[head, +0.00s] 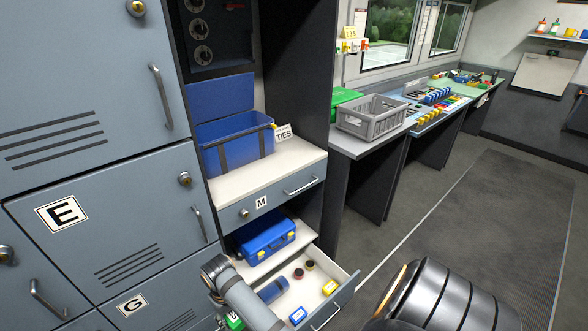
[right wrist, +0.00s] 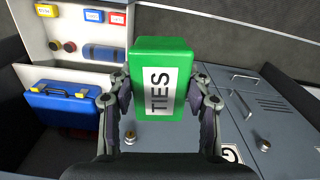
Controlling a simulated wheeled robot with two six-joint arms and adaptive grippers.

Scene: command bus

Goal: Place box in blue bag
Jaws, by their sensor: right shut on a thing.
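A green box (right wrist: 143,62) with a white TIES label is held upright between the two fingers of my right gripper (right wrist: 160,92) in the right wrist view. In the head view only a small part of the green box (head: 235,321) shows at the bottom edge, beside my grey right arm and low by the open drawer. The blue bag (head: 238,160) stands open on the white shelf of the cabinet, with its flap raised at the back. The bag is well above and apart from the box. My left gripper is not seen.
An open drawer (head: 345,291) holds a blue cylinder (head: 272,290), small rolls and small boxes. A blue toolbox (head: 266,243) sits on the shelf above it. A TIES card (head: 284,134) stands beside the bag. Grey lockers (head: 110,200) are at left; a grey crate (head: 371,118) is on the desk.

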